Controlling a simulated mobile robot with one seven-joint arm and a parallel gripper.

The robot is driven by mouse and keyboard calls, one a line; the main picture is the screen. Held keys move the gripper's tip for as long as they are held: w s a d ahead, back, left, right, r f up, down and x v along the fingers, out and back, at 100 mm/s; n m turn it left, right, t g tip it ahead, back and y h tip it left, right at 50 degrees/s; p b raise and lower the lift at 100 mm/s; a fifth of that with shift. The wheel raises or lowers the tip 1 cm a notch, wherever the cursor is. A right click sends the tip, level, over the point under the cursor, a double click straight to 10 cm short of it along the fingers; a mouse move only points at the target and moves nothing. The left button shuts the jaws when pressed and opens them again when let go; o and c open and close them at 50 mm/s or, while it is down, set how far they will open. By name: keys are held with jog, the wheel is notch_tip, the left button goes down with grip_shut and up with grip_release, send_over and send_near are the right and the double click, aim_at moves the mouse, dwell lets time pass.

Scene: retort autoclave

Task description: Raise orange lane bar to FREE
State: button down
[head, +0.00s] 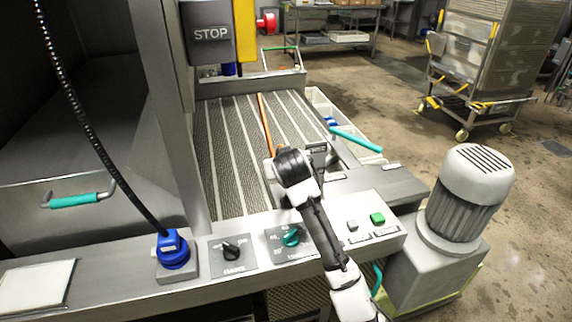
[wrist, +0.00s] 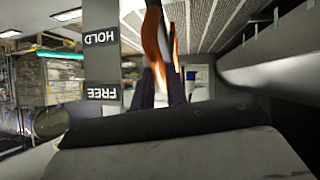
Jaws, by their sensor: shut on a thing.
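The orange lane bar (head: 265,122) is a thin bar running lengthwise over the ribbed conveyor in the head view. Its near end is hidden by my wrist. In the wrist view the orange bar (wrist: 152,40) comes down from the top edge to between my dark fingers. My gripper (wrist: 168,84) is shut on it. In the head view my gripper (head: 270,168) is mostly hidden behind my black wrist. A grey plate beside the bar carries an upside-down HOLD label (wrist: 101,37) and a FREE label (wrist: 102,93). In the wrist view, the fingers are nearly level with FREE.
A control panel with a MAINS knob (head: 231,248), a teal knob (head: 291,237) and a green button (head: 377,218) lies under my arm. A motor (head: 467,195) stands at the right. A STOP box (head: 211,33) hangs above the conveyor (head: 228,150). Open floor lies beyond the motor.

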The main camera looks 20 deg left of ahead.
jog(key=c, duration=1.4)
grip_release()
jog(key=shift+d, duration=0.1)
jog(key=shift+s, duration=0.1)
jog(key=b+v, duration=0.2)
jog(key=v, duration=1.2)
